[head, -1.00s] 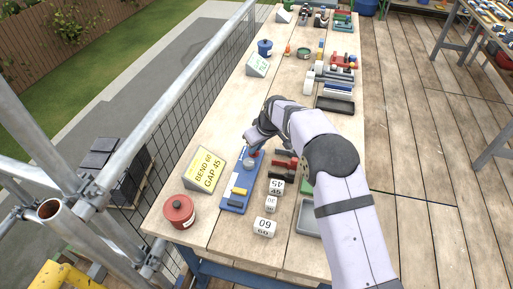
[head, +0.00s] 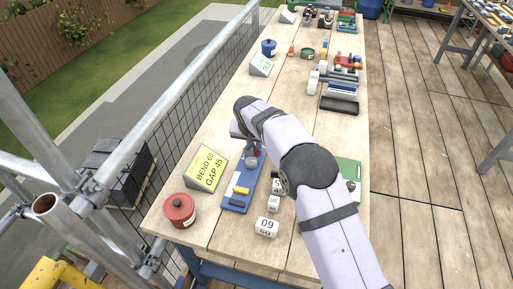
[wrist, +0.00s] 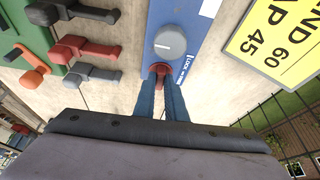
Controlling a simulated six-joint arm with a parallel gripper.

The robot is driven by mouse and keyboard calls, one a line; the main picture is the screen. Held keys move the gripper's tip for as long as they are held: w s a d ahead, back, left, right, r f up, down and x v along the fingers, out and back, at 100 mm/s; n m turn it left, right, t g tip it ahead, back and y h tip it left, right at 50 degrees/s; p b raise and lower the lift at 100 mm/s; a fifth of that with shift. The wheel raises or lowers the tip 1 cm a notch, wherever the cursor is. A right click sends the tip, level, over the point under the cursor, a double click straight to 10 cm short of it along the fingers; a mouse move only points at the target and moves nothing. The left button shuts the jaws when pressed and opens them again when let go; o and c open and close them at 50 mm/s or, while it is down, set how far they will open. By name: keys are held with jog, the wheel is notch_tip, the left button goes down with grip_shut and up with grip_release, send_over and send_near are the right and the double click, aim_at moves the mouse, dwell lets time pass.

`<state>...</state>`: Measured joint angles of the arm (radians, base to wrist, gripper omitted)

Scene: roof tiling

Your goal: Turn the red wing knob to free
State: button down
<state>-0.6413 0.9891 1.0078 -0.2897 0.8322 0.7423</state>
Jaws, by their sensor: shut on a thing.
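The red wing knob (wrist: 161,69) sits on the blue panel (wrist: 160,15) in the wrist view, just below a round grey dial (wrist: 170,43). My gripper (wrist: 161,78) is shut on the knob, with a blue finger on each side of it. White print beside the knob reads "LOCK"; the rest is too small to read. In the head view the blue panel (head: 234,207) lies on the bench, the red knob (head: 257,152) just shows at its far end, and my wrist is over it.
A yellow sign (head: 208,168) reading "BEND 60 GAP 45" and a red pot (head: 179,210) stand left of the panel. White number blocks (head: 267,227) stand right of it. Red- and dark-handled tools (wrist: 88,50) lie beside it. Scaffold rails run along the left.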

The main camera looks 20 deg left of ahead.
jog(key=shift+m, duration=0.4)
jog(key=c, duration=1.8)
grip_release()
jog(key=b+v, duration=0.2)
jog(key=v, duration=0.5)
jog(key=shift+a+r, duration=0.15)
jog(key=shift+r, duration=0.05)
